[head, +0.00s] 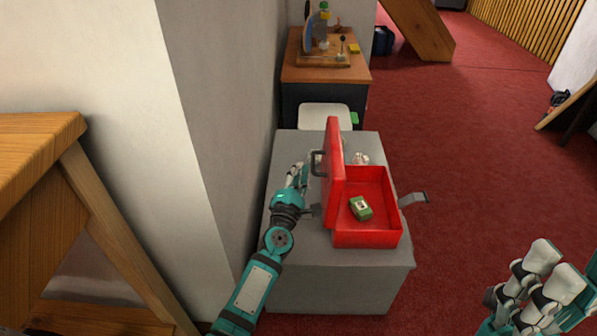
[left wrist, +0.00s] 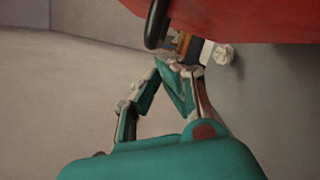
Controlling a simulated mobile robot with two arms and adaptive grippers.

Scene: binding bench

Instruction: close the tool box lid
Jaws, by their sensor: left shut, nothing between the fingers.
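The red tool box (head: 367,240) sits on a grey cabinet. Its lid (head: 334,185) stands upright along the box's left side, so the box is open. A small green and white item (head: 360,208) lies inside. A dark handle (head: 317,163) is on the lid's outer face. It also shows in the left wrist view (left wrist: 157,25), beside the red lid (left wrist: 235,20). My left gripper (head: 299,172) is shut and empty, left of the lid on its outer side. The left wrist view shows its fingertips (left wrist: 178,66) together just below the lid. My right gripper (head: 556,267) is open and empty, at lower right, far from the box.
The grey cabinet top (head: 285,150) stands close against a pale wall (head: 220,100) on the left. A crumpled white piece (head: 360,158) lies behind the box. A grey latch (head: 413,199) sticks out at the box's right. Red carpet (head: 470,150) is open to the right.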

